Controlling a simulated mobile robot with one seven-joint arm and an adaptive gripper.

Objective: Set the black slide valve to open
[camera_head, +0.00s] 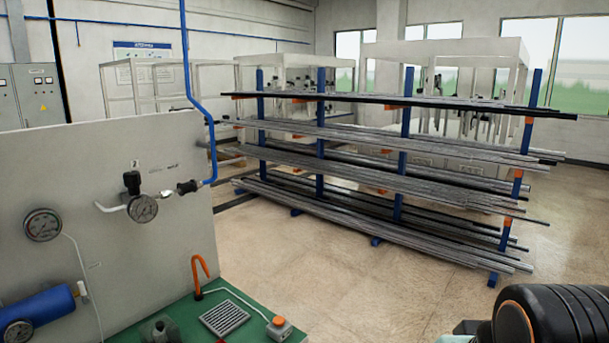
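A black slide valve (188,187) appears to sit inline on the grey panel at the left, between the blue hose and the gauge fitting. It is small, and I cannot tell which position its sleeve is in. A black knob (132,182) stands above a round gauge (143,208) just left of it. The blue hose (211,140) rises from the valve's right end. My gripper is not in view; only a dark rounded part of my arm shows at the bottom right, well away from the panel.
The grey panel (95,250) carries another gauge (43,225) and a blue cylinder (40,306). Below, a green bench top (240,300) holds an orange hooked handle (200,268), a grate (224,318) and a button box (279,328). A rack of metal bars (400,160) stands behind, across open floor.

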